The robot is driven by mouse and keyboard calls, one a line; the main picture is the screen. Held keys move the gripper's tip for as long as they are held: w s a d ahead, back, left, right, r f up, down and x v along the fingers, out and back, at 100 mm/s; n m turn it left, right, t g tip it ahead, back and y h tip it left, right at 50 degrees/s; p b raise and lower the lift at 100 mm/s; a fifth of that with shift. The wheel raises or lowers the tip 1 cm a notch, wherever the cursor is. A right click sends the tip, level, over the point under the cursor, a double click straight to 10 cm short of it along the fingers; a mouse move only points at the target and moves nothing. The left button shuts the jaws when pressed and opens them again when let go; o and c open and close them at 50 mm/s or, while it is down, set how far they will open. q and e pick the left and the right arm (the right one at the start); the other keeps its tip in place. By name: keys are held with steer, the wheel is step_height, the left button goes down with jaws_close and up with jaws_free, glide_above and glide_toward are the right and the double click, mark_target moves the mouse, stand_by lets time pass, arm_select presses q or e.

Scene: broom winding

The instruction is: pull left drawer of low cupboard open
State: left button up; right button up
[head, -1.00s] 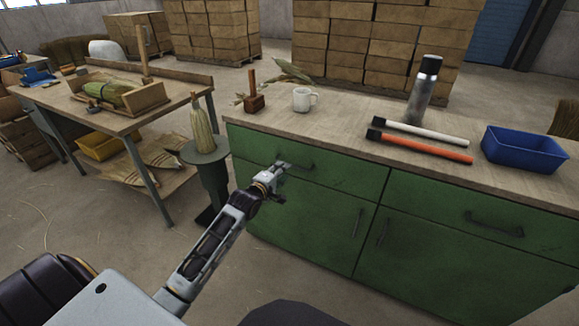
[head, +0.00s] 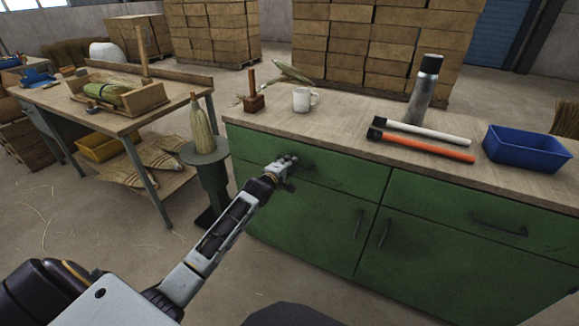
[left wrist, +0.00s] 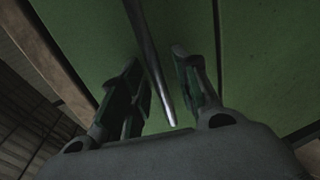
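The low cupboard (head: 300,215) is green with a wooden top. Its left drawer (head: 345,172) is shut, flush with the front, and has a dark bar handle (head: 304,167). My left gripper (head: 288,161) is at this handle in the head view and covers part of it. In the left wrist view, the handle bar (left wrist: 148,55) runs between the two fingers of my left gripper (left wrist: 160,85). The fingers stand apart, with a visible gap on each side of the bar. The green drawer front lies close behind them. My right gripper is not in view.
The floor before the cupboard looks clear.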

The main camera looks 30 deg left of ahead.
arm_select(q)
steer(key=shift+w, duration=0.1)
steer(key=shift+c, duration=0.3)
jaws_close()
steer(key=shift+f, duration=0.1)
stand_by(0.3)
